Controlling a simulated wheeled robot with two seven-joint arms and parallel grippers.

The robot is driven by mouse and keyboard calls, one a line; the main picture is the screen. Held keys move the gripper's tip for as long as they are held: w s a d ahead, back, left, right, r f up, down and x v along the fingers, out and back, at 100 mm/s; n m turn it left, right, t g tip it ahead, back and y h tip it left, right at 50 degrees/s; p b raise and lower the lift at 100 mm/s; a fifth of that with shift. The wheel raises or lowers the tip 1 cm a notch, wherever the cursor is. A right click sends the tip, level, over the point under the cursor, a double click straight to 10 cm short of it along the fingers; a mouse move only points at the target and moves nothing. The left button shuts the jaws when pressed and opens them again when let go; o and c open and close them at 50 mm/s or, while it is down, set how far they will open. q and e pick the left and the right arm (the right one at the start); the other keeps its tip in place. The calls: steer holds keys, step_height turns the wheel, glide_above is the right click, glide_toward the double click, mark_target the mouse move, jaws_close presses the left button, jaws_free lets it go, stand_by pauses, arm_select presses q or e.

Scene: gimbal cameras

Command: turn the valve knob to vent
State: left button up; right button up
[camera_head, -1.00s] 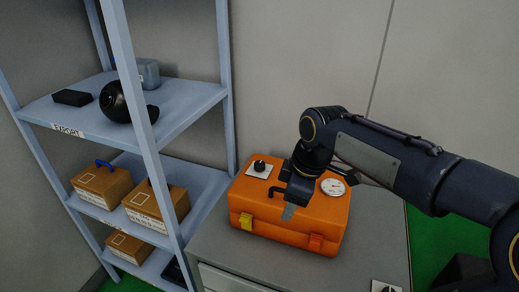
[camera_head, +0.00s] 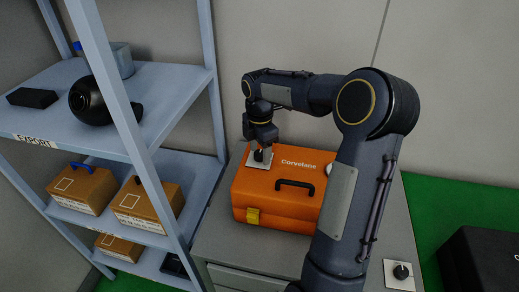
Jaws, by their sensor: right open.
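The orange case (camera_head: 270,205) lies on the grey cabinet with its black handle and yellow latch facing me. The black valve knob (camera_head: 260,157) sits on a white square plate near the case's back left corner. My right gripper (camera_head: 261,146) points down directly over the knob, with its fingertips close to it. It is open; whether the fingers touch the knob cannot be told. The knob's pointer and any vent mark are too small to read. A white dial (camera_head: 328,169) on the case is mostly hidden behind my right arm. My left gripper is not in view.
A blue-grey shelf rack (camera_head: 160,88) stands close on the left, holding cardboard boxes (camera_head: 147,207) and a black round device (camera_head: 92,100). Another black knob on a white plate (camera_head: 397,283) is at the cabinet's front right. A black case (camera_head: 487,258) is at the right.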

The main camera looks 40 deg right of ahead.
steer(key=shift+f, duration=0.2)
steer(key=shift+c, duration=0.4)
steer(key=c, duration=0.9)
